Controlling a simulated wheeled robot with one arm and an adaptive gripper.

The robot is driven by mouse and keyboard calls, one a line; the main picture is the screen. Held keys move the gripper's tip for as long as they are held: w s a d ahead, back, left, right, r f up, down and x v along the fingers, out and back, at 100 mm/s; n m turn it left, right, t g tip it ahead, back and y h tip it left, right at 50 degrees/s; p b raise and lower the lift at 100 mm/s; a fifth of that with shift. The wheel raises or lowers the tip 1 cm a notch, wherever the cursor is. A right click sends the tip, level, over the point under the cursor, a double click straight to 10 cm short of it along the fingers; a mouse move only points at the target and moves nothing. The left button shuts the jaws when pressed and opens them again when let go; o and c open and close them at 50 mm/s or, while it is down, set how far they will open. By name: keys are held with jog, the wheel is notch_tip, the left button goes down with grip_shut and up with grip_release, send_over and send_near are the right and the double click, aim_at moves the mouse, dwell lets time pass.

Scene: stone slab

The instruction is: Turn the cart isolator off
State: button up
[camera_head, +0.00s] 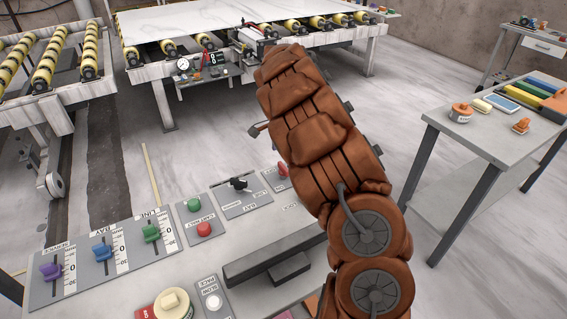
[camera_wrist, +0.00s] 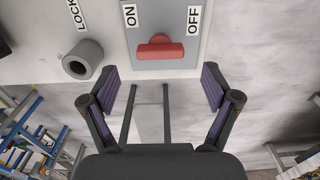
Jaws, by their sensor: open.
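In the wrist view a red handle (camera_wrist: 160,49) sits on a grey plate (camera_wrist: 185,65), with the word ON to its left and OFF to its right. Its bar lies crosswise in the picture; I cannot tell which label it is set to. My gripper (camera_wrist: 160,92) is open and empty. Its two fingers are spread to either side below the plate, apart from the handle. In the head view my brown-covered arm reaches up and away from the lower right; I cannot make out the fingers there.
A console (camera_head: 130,265) with sliders, buttons and switches stands at front left. A roller table (camera_head: 180,22) is behind. A grey side table (camera_head: 470,135) with small items stands right. Floor between is open.

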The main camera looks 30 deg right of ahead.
aim_at(284, 166)
jog(key=shift+f+p, duration=0.6)
jog(key=shift+f, duration=1.7)
jog(key=c, duration=1.1)
jog(key=shift+c, duration=0.2)
